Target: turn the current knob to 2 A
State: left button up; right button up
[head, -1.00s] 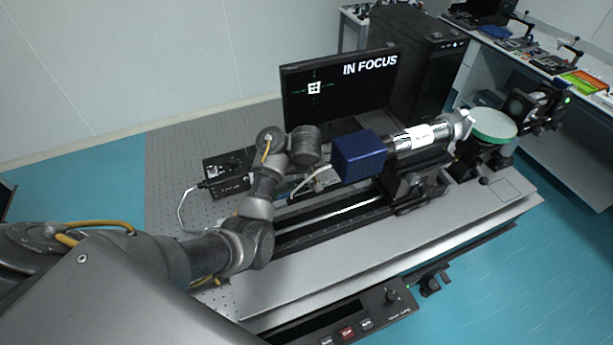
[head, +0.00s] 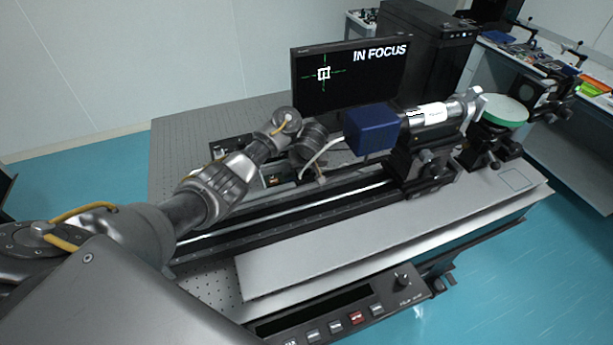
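A control unit at the front edge of the table carries a round dark knob (head: 403,281) at its right end. Its scale is too small to read, and I cannot tell whether this is the current knob. A dark box (head: 228,148) behind my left arm is largely covered, so any knob on it is hidden. My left gripper (head: 318,174) points down beyond the rail, below the wrist, near the cable and left of the blue block. Its fingers are too small and covered to tell open from shut. My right gripper is out of view.
A blue block (head: 371,130) and a silver tube (head: 432,114) stand on mounts over the black rail (head: 280,211). A monitor (head: 350,85) reading IN FOCUS stands behind. A pale cable (head: 322,150) curves near my wrist. The grey plate (head: 330,246) in front is clear.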

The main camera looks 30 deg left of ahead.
pick_arm(q)
jog(key=shift+w+a+f, duration=0.1)
jog(key=shift+w+f, duration=0.2)
jog(key=shift+f, duration=0.25)
jog(key=shift+s+r, duration=0.1)
jog(key=shift+r, duration=0.05)
jog(key=c, duration=0.7)
jog(key=shift+r, duration=0.1)
jog(key=shift+m+h+p, duration=0.3)
jog(key=shift+m+p, duration=0.2)
jog(key=shift+m, duration=0.3)
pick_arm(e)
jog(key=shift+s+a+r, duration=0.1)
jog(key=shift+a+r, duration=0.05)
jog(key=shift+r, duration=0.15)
